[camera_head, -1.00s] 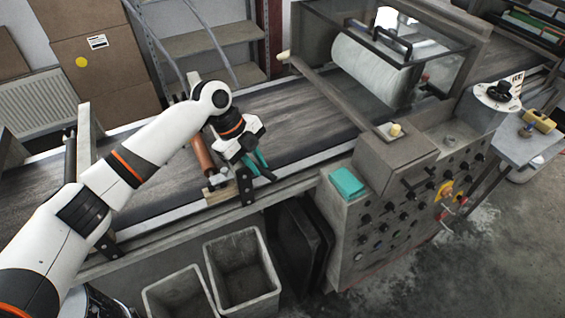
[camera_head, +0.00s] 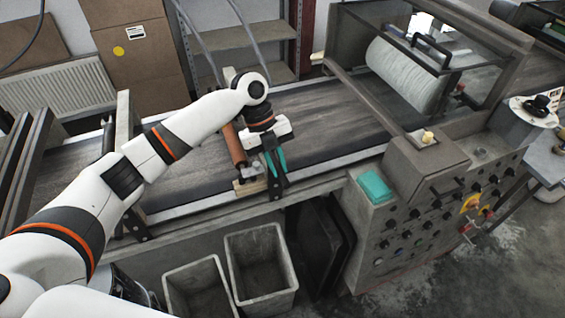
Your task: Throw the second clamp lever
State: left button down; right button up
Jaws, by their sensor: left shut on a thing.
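My left gripper (camera_head: 276,170), with teal fingers, is at the near rail of the conveyor, by the near end of a copper-coloured roller (camera_head: 236,144). Its fingers are shut on the clamp lever at this roller end; the lever itself is mostly hidden by the fingers. The black clamp bracket (camera_head: 277,188) stands on the rail just below the fingertips. A small wooden block (camera_head: 249,187) lies beside it at the roller's end. My right gripper is not in view.
The dark conveyor belt (camera_head: 335,118) runs under my left arm to a glass-guarded white roller (camera_head: 400,75). A grey control cabinet (camera_head: 400,225) with a teal box (camera_head: 374,186) stands right of the gripper. Two grey bins (camera_head: 262,262) are on the floor below.

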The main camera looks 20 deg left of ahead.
pick_arm(q)
jog(key=c, duration=1.4)
grip_release()
jog(key=shift+a, duration=0.1)
jog(key=shift+o, duration=0.2)
jog(key=shift+a+r, duration=0.1)
jog(key=shift+r, duration=0.15)
jog(key=b+v, duration=0.4)
jog(key=v, duration=0.7)
jog(key=shift+r, duration=0.2)
jog(key=shift+a, duration=0.1)
